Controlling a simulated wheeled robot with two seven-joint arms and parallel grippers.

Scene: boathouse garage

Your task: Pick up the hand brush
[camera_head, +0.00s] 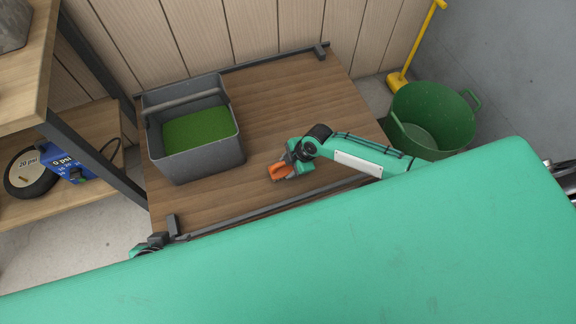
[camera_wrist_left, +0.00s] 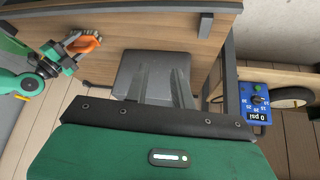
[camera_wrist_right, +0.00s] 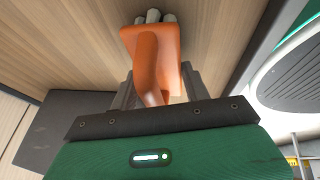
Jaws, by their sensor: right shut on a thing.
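The hand brush (camera_head: 281,171) is orange, with pale bristle tufts in the right wrist view (camera_wrist_right: 150,60). It is over the wooden cart top, right of the grey tote. My right gripper (camera_head: 288,164) is shut on its orange handle, which lies between the two dark fingers. I cannot tell whether the brush touches the wood. It also shows, held, in the left wrist view (camera_wrist_left: 84,43). My left gripper (camera_wrist_left: 163,88) has its fingers apart with nothing between them, facing the grey tote. In the head view the left arm is mostly hidden.
The grey tote (camera_head: 207,163) with a green inside floor stands on the cart top (camera_head: 290,90), which has dark rails. A green tub (camera_head: 432,142) and a yellow pole (camera_head: 415,48) are at right. A shelf at left holds a wheel (camera_head: 28,174) and a blue gauge box (camera_head: 67,160).

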